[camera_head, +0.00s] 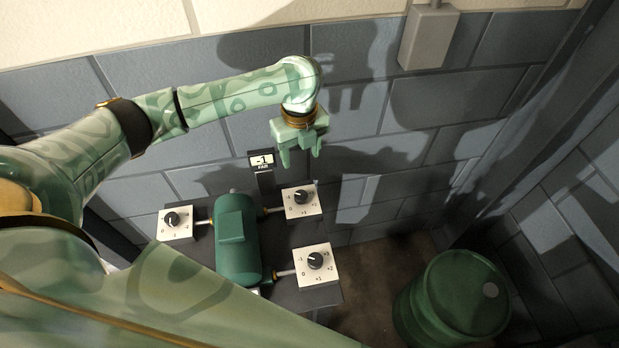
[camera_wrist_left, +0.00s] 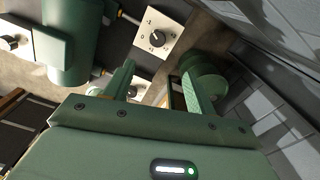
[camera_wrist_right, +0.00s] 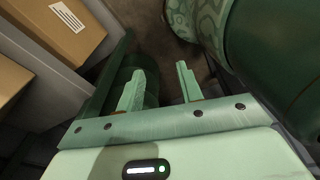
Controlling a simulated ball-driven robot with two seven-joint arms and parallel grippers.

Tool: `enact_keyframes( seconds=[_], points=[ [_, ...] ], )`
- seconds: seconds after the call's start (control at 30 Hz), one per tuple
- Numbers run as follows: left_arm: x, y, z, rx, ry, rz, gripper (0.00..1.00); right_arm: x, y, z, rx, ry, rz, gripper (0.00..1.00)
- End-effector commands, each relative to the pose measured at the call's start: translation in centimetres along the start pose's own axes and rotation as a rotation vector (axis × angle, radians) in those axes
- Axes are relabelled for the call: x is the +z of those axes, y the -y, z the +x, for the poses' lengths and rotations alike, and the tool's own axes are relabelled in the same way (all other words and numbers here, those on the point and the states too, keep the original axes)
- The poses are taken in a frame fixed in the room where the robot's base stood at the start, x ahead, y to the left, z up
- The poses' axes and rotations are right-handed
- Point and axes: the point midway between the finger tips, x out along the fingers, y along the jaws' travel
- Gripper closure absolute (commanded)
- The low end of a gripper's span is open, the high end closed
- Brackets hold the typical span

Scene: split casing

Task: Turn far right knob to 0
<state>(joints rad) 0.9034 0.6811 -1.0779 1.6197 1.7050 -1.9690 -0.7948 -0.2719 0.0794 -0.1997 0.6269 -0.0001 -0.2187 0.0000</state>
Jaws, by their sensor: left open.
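The far right knob (camera_head: 301,197) is a black dial on a white square plate, at the far right of the green motor housing. A small display (camera_head: 262,160) behind it reads -1 with FAR under it. My left gripper (camera_head: 300,157) is open and empty, pointing down above the far right knob and apart from it. In the left wrist view the same knob (camera_wrist_left: 157,39) appears above the open fingers (camera_wrist_left: 158,72). My right gripper (camera_wrist_right: 160,70) is open and empty, seen only in the right wrist view, away from the knobs.
A near right knob (camera_head: 316,261) and a left knob (camera_head: 171,219) sit on similar plates around the green motor (camera_head: 238,240). A green drum (camera_head: 452,298) stands at the lower right. A block wall (camera_head: 440,105) is behind. Cardboard boxes (camera_wrist_right: 60,30) are near my right gripper.

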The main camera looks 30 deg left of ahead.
Motion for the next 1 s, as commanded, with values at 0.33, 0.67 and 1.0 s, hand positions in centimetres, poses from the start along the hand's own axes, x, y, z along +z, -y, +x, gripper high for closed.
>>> enact_keyframes(
  seconds=[0.33,0.67,1.0],
  points=[
    [0.1,0.0,7.5,0.005,-0.004,-0.004,0.44,4.9,1.4,2.1,-0.019,0.069,-0.002,0.64],
    [0.1,0.0,14.6,0.003,-0.002,-0.003,0.44,2.6,0.8,4.7,-0.01,0.03,-0.001,0.64],
    [0.1,0.1,16.2,0.001,0.0,-0.002,0.44,3.7,1.2,5.0,-0.014,0.048,-0.001,0.64]
  ],
)
